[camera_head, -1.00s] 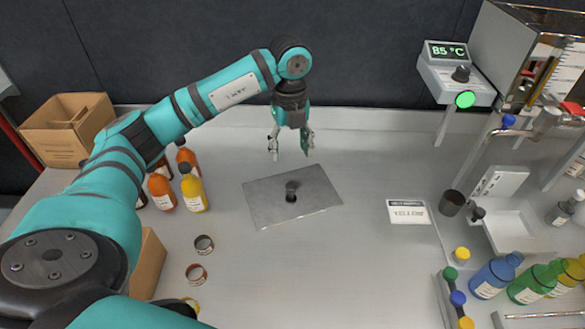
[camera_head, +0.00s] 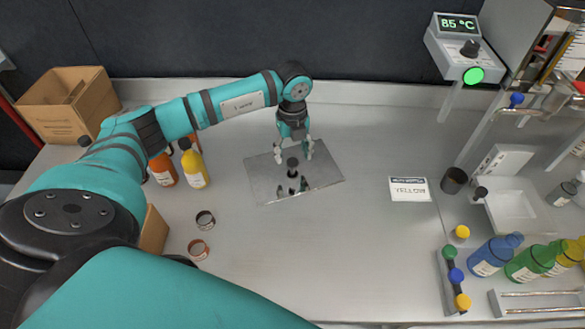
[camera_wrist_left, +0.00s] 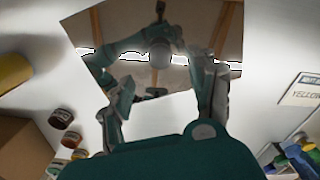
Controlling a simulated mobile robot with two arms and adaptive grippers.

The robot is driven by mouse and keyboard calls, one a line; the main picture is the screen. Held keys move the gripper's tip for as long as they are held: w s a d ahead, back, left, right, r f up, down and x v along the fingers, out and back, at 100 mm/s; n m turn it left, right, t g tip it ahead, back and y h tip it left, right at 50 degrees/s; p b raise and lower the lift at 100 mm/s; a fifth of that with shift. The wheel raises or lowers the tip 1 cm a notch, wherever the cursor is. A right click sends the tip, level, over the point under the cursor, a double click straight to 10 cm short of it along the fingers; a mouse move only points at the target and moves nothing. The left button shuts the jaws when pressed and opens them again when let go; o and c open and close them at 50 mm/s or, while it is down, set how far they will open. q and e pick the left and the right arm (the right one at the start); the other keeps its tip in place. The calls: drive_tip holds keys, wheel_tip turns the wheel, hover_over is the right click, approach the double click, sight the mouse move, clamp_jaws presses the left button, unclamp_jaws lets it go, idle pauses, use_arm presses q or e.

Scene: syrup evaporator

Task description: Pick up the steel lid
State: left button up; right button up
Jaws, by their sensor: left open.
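The steel lid (camera_head: 325,178) is a flat, mirror-like rectangular plate lying on the bench, with a dark knob (camera_head: 292,164) at its middle. My left gripper (camera_head: 294,155) is open and points down over the lid. In the head view its fingertips show on either side of the knob, apart from it; the exact height is hard to tell. In the left wrist view, the lid (camera_wrist_left: 215,25) fills the upper middle and reflects the arm. My left gripper (camera_wrist_left: 160,95) has its fingers spread there. Nothing is held. My right gripper is not seen.
Orange and yellow bottles (camera_head: 194,168) and a cardboard box (camera_head: 65,105) stand left. A label card (camera_head: 409,189), dark cup (camera_head: 454,180) and coloured bottles (camera_head: 495,255) are right. The bench between is clear.

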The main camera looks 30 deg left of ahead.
sight(293, 161)
use_arm(q)
drive_tip(key=f, duration=0.5)
drive_tip(key=shift+w+a+f, duration=0.1)
drive_tip(key=shift+w+a, duration=0.15)
drive_tip(key=shift+w, duration=0.15)
drive_tip(key=shift+c, duration=0.3)
clamp_jaws()
